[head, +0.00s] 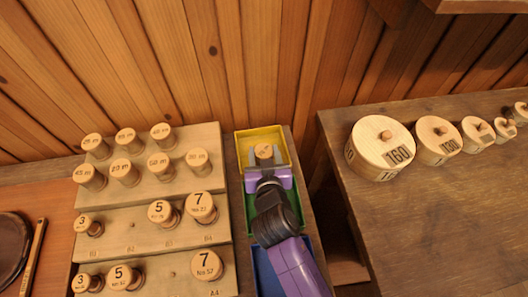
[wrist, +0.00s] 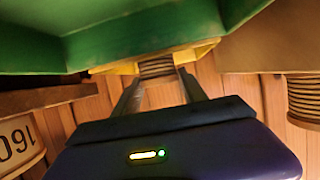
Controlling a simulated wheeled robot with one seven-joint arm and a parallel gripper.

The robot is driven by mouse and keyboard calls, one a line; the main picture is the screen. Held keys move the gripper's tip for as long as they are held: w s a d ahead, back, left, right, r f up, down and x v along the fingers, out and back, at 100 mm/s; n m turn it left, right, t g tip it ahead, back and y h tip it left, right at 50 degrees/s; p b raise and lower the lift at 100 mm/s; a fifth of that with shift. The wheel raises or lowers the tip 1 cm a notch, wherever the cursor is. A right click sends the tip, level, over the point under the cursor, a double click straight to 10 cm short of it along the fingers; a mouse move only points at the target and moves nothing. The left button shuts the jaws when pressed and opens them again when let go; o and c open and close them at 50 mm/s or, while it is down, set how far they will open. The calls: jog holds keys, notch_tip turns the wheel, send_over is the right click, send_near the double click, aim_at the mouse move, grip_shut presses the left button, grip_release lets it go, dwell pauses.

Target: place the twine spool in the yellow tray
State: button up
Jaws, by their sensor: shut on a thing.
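My gripper (head: 264,158) is shut on a small wooden spool (head: 264,150) with a pale round top. In the wrist view the spool (wrist: 157,67) shows a brown, ridged winding between my two fingers. Its top marking is too small to read. In the head view the spool is upright within the outline of the yellow tray (head: 247,137), at the far end of a row of trays. A yellow edge of that tray (wrist: 205,48) shows by the spool in the wrist view. I cannot tell whether the spool touches the tray floor.
A green tray (head: 249,205) and a blue tray (head: 265,270) lie nearer, partly under my arm. A stepped wooden rack (head: 150,205) with several numbered spools stands left. Several round lidded boxes (head: 383,145) stand on the right bench. A plank wall rises behind.

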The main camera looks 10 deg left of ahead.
jog(key=shift+f, duration=0.1)
jog(key=o, duration=1.4)
jog(key=shift+r, duration=0.25)
jog(key=shift+s+d, duration=0.1)
jog(key=shift+s, duration=0.25)
jog(key=v, duration=1.1)
jog(key=shift+s+r+b, duration=0.1)
jog(key=shift+b, duration=0.3)
jog(key=shift+d, duration=0.1)
